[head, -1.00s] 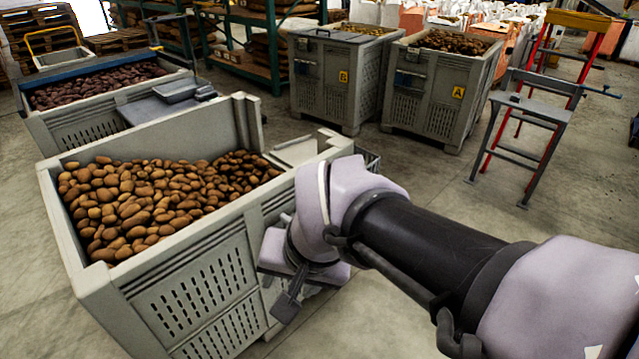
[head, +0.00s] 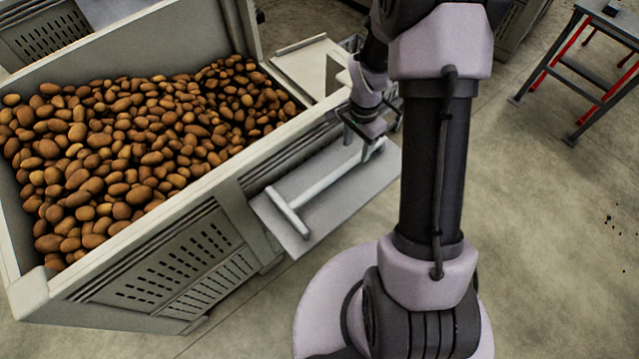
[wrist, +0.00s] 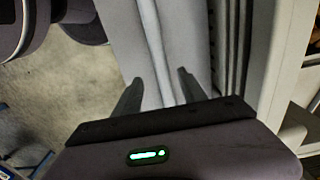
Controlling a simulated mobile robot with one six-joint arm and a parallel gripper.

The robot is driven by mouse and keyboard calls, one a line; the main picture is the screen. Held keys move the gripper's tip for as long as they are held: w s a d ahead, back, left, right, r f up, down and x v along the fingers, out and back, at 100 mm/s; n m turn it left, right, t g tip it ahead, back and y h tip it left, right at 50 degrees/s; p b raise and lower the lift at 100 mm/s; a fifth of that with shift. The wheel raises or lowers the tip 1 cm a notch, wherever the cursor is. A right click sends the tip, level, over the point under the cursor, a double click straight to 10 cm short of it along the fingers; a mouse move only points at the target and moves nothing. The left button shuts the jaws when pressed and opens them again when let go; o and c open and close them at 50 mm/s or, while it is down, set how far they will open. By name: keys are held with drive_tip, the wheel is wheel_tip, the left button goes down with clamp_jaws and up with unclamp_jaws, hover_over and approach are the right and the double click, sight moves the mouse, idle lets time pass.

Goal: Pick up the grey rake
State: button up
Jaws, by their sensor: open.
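The grey rake (head: 325,182) lies on a light grey shelf (head: 345,205) at the side of the potato bin. Its crossbar head is toward the lower left and its handle runs to the upper right. My gripper (head: 366,138) is over the far end of the handle. In the wrist view my gripper (wrist: 158,76) is open, with one dark finger on each side of the pale handle (wrist: 166,50). Whether the fingers touch the handle cannot be told. The handle's end is hidden by my gripper.
The grey bin (head: 130,285) full of potatoes (head: 130,140) stands left of the shelf, its rim close to my gripper. A pale panel (head: 305,62) juts out behind. A stand with red legs (head: 590,75) is at the upper right. The floor at right is mostly open.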

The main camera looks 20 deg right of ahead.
sight(352, 160)
drive_tip(key=f+b, duration=0.1)
drive_tip(key=f, duration=0.1)
drive_tip(key=f+b, duration=0.1)
drive_tip(key=f, duration=0.2)
drive_tip(key=f+b, duration=0.1)
drive_tip(key=f, duration=0.2)
drive_tip(key=shift+a+f, duration=0.1)
drive_tip(key=shift+a, duration=0.2)
drive_tip(key=shift+c, duration=1.1)
clamp_jaws()
